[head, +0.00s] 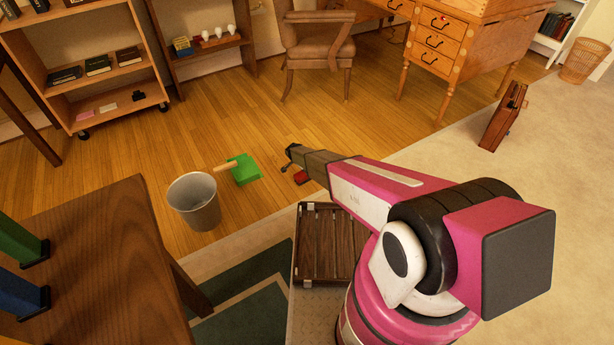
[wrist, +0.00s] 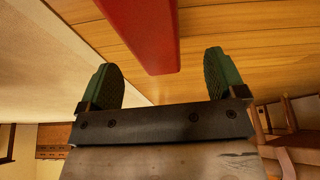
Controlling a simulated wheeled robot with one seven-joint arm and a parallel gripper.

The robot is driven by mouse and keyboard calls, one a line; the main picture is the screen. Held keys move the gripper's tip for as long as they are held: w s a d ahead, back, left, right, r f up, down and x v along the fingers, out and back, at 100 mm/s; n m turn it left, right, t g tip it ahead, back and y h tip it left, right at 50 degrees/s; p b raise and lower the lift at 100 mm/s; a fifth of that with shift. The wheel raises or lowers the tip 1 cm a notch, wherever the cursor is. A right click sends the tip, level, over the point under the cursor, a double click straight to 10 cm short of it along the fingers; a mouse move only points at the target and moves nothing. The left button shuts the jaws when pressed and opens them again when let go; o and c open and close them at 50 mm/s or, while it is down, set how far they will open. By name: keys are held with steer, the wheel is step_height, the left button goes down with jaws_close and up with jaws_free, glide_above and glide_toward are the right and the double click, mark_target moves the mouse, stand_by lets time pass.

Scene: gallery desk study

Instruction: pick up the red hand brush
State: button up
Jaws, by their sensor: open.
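The red hand brush (head: 301,177) shows only in part in the head view, on the wood floor beside the end of my arm. My arm hides the rest of it. In the wrist view a red bar-shaped part of the brush (wrist: 143,30) comes in from the top edge, and its blunt end lies between my two green fingers in the picture. My gripper (wrist: 160,62) is open, with clear gaps on both sides of the red part. It also shows small in the head view (head: 288,159). I cannot tell how far the brush is from the fingertips.
A green dustpan (head: 244,170) with a wooden handle lies left of my gripper. A grey metal bin (head: 194,202) stands left of that. A wooden table (head: 95,260) is at the front left. A brown case (head: 503,117) stands at the right.

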steer(key=x, duration=0.6)
steer(key=shift+s+d+f, duration=0.15)
steer(key=shift+d+f, duration=0.05)
steer(key=shift+f, duration=0.1)
steer(key=shift+r, duration=0.1)
steer(key=c, duration=1.1)
steer(key=shift+s+r, duration=0.1)
steer(key=shift+r, duration=0.4)
step_height(320, 180, up, 4)
steer(key=shift+a+f, duration=0.15)
steer(key=shift+f, duration=0.05)
steer(key=w+a+r, duration=0.1)
steer(key=a+r, duration=0.1)
steer(key=a, duration=0.1)
steer(key=w+a+r, duration=0.1)
steer(key=a+r, duration=0.1)
steer(key=a, duration=0.2)
steer(key=w+a+r, duration=0.2)
steer(key=a, duration=0.1)
steer(key=shift+a+r, duration=0.2)
steer(key=shift+a, duration=0.15)
